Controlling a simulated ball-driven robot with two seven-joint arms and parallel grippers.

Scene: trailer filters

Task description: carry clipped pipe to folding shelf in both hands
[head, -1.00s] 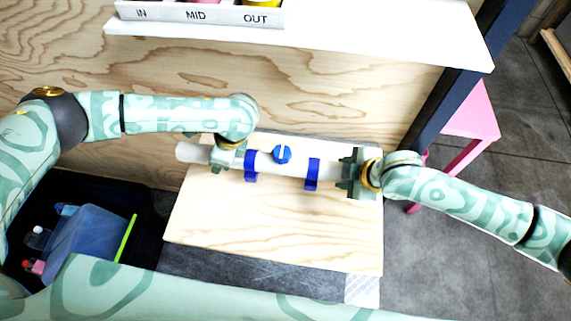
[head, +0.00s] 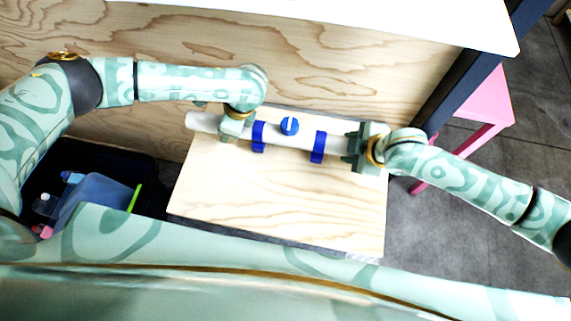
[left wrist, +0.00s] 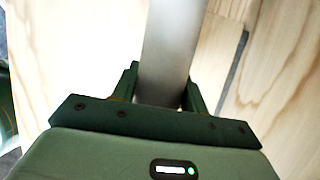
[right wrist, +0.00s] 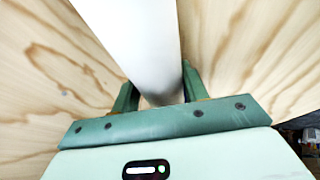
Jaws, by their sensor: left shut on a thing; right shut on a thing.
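The white pipe (head: 286,138) lies level across the picture in the head view, with two blue clips and a round blue knob on it. My left gripper (head: 232,128) is shut on the pipe near its left end. My right gripper (head: 360,148) is shut on it at the right end. The pipe also shows between the fingers in the left wrist view (left wrist: 170,50) and the right wrist view (right wrist: 140,45). The pale wooden folding shelf (head: 280,205) is below the pipe; whether they touch I cannot tell.
A white upper shelf (head: 400,22) juts from the plywood wall (head: 330,75) above. A dark bin with a blue container (head: 95,202) stands at the lower left. A pink stool (head: 490,100) and a dark post (head: 465,85) are at the right.

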